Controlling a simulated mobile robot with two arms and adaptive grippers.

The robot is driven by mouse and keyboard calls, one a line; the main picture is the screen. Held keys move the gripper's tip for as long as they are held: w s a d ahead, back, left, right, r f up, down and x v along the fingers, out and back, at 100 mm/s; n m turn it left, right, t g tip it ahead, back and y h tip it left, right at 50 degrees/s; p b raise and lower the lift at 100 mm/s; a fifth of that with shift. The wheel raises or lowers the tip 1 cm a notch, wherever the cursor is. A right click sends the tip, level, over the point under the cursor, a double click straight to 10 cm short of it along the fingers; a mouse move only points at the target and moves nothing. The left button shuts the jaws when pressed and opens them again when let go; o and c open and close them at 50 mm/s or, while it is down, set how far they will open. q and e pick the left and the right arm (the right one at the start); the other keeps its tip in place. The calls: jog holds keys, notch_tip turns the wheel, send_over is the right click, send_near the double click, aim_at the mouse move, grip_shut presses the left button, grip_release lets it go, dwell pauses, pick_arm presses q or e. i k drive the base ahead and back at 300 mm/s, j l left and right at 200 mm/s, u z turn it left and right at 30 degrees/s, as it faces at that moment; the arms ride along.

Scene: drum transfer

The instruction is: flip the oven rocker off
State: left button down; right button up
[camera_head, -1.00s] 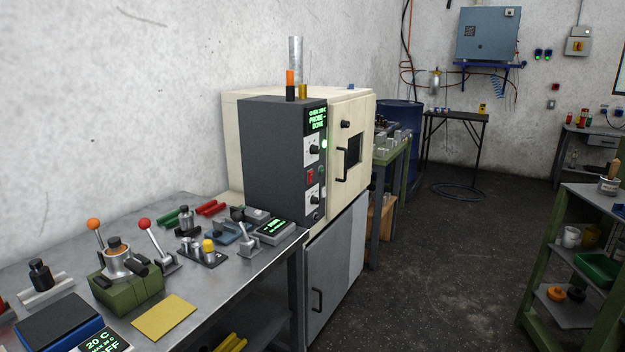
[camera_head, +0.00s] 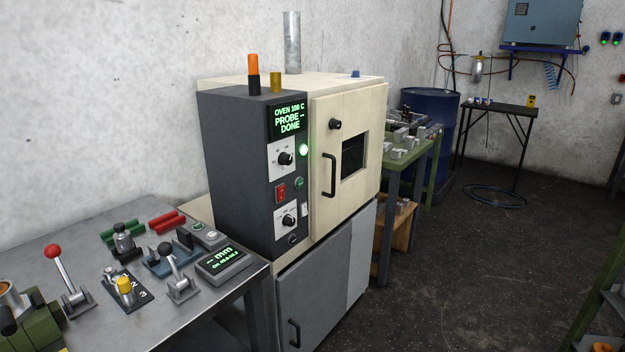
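The oven (camera_head: 345,100) is a cream box with a dark grey control panel (camera_head: 235,160) on its left side. The red rocker (camera_head: 280,192) sits on the panel's front face, between two white dial plates. The display (camera_head: 290,121) above reads "OVEN 100 C", "PROBE --", "DONE". The oven door (camera_head: 350,140) is closed, with a black handle and a dark window. Which way the rocker is tipped is too small to tell. Neither of my grippers is in view.
A metal workbench (camera_head: 200,305) at the left holds levers, a gauge readout (camera_head: 222,262) and red and green bars. A grey cabinet (camera_head: 325,285) stands under the oven. A green table (camera_head: 400,165) and blue drum (camera_head: 432,115) stand behind.

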aim_at(280, 189)
jog(key=i+l, duration=0.35)
jog(key=i+l+u, duration=0.1)
jog(key=i+l, duration=0.2)
jog(key=l, duration=0.2)
